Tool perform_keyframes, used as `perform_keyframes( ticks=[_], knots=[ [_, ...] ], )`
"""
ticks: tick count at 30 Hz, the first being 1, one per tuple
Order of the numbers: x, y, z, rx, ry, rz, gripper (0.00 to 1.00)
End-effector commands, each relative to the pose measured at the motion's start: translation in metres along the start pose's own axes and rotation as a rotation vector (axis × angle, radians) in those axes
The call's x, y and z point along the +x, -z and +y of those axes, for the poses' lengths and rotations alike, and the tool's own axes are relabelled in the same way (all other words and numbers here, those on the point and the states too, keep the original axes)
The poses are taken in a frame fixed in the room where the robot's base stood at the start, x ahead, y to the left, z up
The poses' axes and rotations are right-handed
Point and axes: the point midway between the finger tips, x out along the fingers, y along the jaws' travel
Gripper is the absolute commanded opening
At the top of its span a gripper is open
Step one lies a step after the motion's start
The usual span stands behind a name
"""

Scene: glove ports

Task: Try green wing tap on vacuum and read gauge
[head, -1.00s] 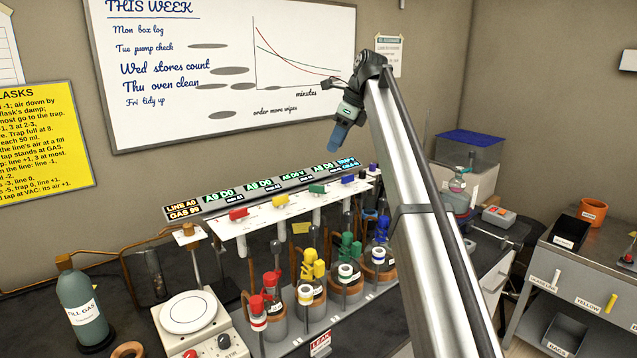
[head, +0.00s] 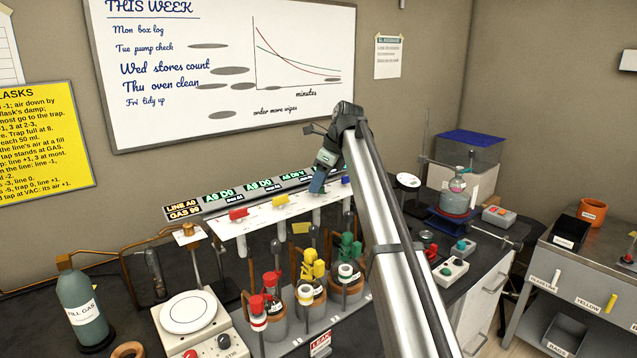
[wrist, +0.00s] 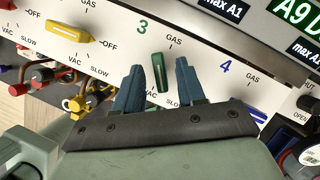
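The green wing tap (wrist: 160,72) sits on the white panel under the number 3 in the wrist view. Its handle stands upright, roughly in line with the GAS mark above and the VAC mark below; I cannot tell which end is the pointer. My gripper (wrist: 158,84) is open, one blue finger on each side of the handle with gaps visible. In the head view my gripper (head: 317,183) covers the green tap. The line gauge display (head: 182,210) reads LINE A0, GAS 99. The third flask display (head: 292,177) is too small to read surely.
The yellow tap (wrist: 68,30) lies toward OFF; the blue tap (wrist: 257,116) is close right of my fingers. The red tap (head: 238,213) is farther left. Flasks with red, yellow and green fittings (head: 350,250) stand below the panel.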

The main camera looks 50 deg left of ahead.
Motion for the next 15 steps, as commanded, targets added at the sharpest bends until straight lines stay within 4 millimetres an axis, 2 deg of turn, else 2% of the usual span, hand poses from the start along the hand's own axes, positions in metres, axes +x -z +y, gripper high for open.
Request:
perform_keyframes(
  ticks=[11, 15],
  knots=[
    [0.0042, 0.0001, 0.0, 0.0, 0.0, 0.0, 0.39],
    [0.004, 0.0001, 0.0, 0.0, 0.0, 0.0, 0.27]
  ],
)
